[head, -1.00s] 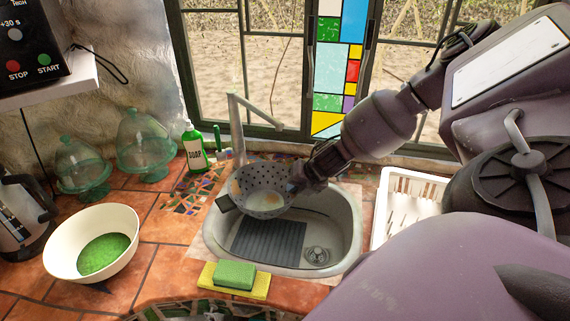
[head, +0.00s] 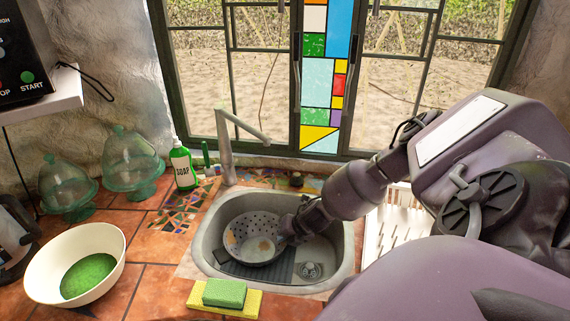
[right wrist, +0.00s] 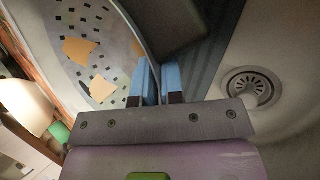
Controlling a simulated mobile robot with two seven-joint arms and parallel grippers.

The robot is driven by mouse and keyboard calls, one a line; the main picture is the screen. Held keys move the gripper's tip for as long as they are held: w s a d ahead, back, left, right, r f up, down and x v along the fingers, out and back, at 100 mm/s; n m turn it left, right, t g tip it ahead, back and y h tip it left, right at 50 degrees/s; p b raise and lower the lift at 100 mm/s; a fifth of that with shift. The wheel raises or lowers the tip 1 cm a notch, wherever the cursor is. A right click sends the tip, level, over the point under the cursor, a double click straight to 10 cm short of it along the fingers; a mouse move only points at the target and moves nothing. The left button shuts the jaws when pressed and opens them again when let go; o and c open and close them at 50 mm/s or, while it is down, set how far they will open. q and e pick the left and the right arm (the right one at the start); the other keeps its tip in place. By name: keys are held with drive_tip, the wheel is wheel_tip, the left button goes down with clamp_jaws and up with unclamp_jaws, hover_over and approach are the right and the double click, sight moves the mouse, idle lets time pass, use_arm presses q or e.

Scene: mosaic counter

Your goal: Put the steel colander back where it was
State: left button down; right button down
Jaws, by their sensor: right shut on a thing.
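The steel colander (head: 252,232) is a grey bowl with dark holes and a few tan patches inside. In the head view it is inside the sink (head: 340,255), over the dark ribbed mat (head: 279,270). My right gripper (head: 285,236) is shut on the colander's right rim. In the right wrist view the blue fingertips (right wrist: 157,84) pinch the rim of the colander (right wrist: 88,45), with the drain (right wrist: 252,88) to the right. I cannot tell whether the colander touches the mat. My left gripper is not in view.
A faucet (head: 228,150) stands behind the sink. A green sponge (head: 224,293) on a yellow cloth (head: 250,304) lies at the front edge. A white bowl (head: 110,245), soap bottle (head: 183,165) and glass domes (head: 133,155) are left. A white dish rack (head: 398,215) is right.

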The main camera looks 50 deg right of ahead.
drive_tip(key=shift+f, duration=1.75)
drive_tip(key=shift+f, duration=0.1)
drive_tip(key=c, duration=1.2)
unclamp_jaws()
drive_tip(key=shift+b, duration=0.3)
drive_tip(key=shift+c, duration=0.2)
drive_tip(key=shift+s+r, duration=0.1)
drive_tip(key=shift+r, duration=0.1)
drive_tip(key=v, duration=1.1)
drive_tip(key=shift+s+r+p, duration=0.2)
drive_tip(key=shift+r+p, duration=0.1)
drive_tip(key=shift+p, duration=0.05)
